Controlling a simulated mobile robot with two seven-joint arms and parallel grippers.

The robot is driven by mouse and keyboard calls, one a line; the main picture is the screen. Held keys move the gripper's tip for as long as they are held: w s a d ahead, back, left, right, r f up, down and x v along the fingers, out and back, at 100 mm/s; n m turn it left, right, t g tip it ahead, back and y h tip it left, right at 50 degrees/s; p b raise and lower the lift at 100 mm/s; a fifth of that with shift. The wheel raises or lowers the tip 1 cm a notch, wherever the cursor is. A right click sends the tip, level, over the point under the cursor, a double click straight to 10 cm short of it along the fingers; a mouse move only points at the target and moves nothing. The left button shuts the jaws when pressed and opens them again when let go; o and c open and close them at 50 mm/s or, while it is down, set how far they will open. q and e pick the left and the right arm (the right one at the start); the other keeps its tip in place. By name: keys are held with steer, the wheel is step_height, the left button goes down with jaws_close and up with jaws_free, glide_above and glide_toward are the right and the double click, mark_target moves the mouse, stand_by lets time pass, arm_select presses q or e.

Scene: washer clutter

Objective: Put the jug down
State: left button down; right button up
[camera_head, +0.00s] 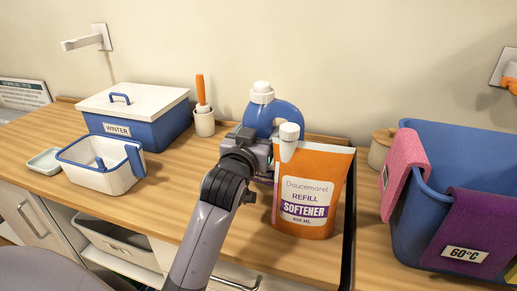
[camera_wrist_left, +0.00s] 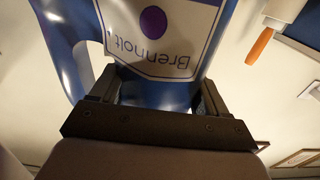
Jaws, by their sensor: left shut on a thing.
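The jug (camera_head: 266,112) is blue with a white cap, upright at the back of the counter. In the left wrist view, the jug (camera_wrist_left: 165,50) fills the space between the fingers, with a white label reading "Brenholt" upside down and its handle at the left. My left gripper (camera_head: 258,158) is shut on the jug. The jug's base is hidden behind my gripper and the softener pouch, so I cannot tell whether it touches the counter. My right gripper is not in view.
The orange softener pouch (camera_head: 313,190) stands just in front and right of the jug. A white cup with an orange handle (camera_head: 203,121), a blue box with white lid (camera_head: 150,125) and a caddy (camera_head: 105,178) stand left. A blue tub (camera_head: 470,160) stands right. Counter (camera_head: 180,185) left of my arm is clear.

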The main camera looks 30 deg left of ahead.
arm_select(q)
steer(key=shift+f, duration=1.75)
steer(key=shift+c, duration=1.3)
jaws_free()
steer(key=shift+f, duration=0.3)
